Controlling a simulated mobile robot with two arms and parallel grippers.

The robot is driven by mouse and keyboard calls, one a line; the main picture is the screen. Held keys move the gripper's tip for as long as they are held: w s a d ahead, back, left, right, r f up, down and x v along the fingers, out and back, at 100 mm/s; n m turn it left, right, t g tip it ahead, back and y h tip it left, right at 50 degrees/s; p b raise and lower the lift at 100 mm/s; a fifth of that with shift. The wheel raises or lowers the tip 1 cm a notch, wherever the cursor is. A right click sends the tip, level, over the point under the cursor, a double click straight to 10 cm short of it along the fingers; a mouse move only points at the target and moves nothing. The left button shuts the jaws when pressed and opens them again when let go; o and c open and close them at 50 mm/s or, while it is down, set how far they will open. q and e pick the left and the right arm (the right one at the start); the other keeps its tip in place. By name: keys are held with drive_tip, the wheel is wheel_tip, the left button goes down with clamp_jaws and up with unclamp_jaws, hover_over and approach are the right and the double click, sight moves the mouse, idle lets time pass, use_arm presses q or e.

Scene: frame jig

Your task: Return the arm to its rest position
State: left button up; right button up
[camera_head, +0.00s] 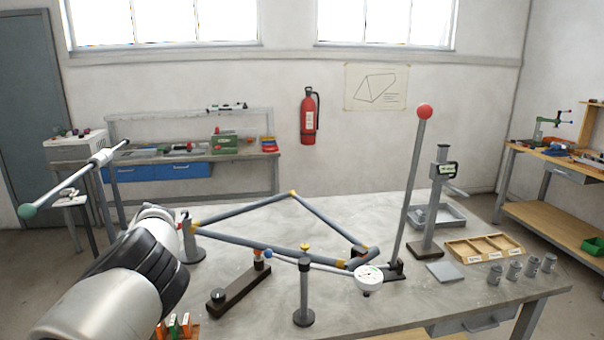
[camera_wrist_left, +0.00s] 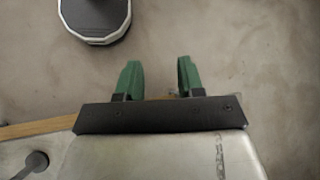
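My left arm (camera_head: 105,275) reaches in from the lower left of the head view, its grey and black links covering the bench's left end. Its fingers cannot be made out there. In the left wrist view my left gripper (camera_wrist_left: 158,82) shows two green fingers standing apart, with nothing between them. Plain grey-brown surface lies beyond the fingertips. A dark round-ended object with a pale rim (camera_wrist_left: 95,20) shows at the top, apart from the fingers. My right arm and gripper are in neither view.
The grey workbench (camera_head: 400,325) carries a tube frame (camera_head: 235,238), a dial gauge (camera_head: 369,278), a post (camera_head: 304,290), a red-knobbed lever (camera_head: 412,180) and a wooden tray (camera_head: 483,248). A green-knobbed rod (camera_head: 70,184) shows at left. Several small grey cylinders stand at the right edge.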

use_arm(q)
drive_tip(key=s+a+f+m+t+y, duration=0.1)
drive_tip(key=a+f+m+t+y, duration=0.1)
drive_tip(key=a+f+m+y, duration=0.7)
drive_tip(key=a+f+m+t+y, duration=0.25)
drive_tip(key=a+m+y, duration=0.45)
drive_tip(key=a, duration=0.5)
drive_tip(key=w+d+f+m+t+h, duration=0.25)
drive_tip(key=f+m+t, duration=0.6)
drive_tip(key=m, duration=0.65)
drive_tip(key=w+d+f+m+t+h, duration=0.15)
drive_tip(key=d+f+m+t, duration=0.25)
drive_tip(key=f+m+t, duration=0.8)
drive_tip(key=s+d+f+m+g+h, duration=0.6)
drive_tip(key=s+d+f+m+h, duration=0.65)
drive_tip(key=s+f+m, duration=0.6)
drive_tip(key=s+d+f+m+g, duration=0.3)
drive_tip(key=s+m, duration=0.2)
drive_tip(key=s, duration=0.5)
drive_tip(key=s+d+f+m+g, duration=0.3)
drive_tip(key=s+d+f+m, duration=0.1)
drive_tip(key=s, duration=0.7)
drive_tip(key=s+d+f+m+g+h, duration=0.1)
drive_tip(key=s+d+f+m+g, duration=0.2)
drive_tip(key=s+m, duration=0.3)
drive_tip(key=s+d+f, duration=0.1)
drive_tip(key=s, duration=0.4)
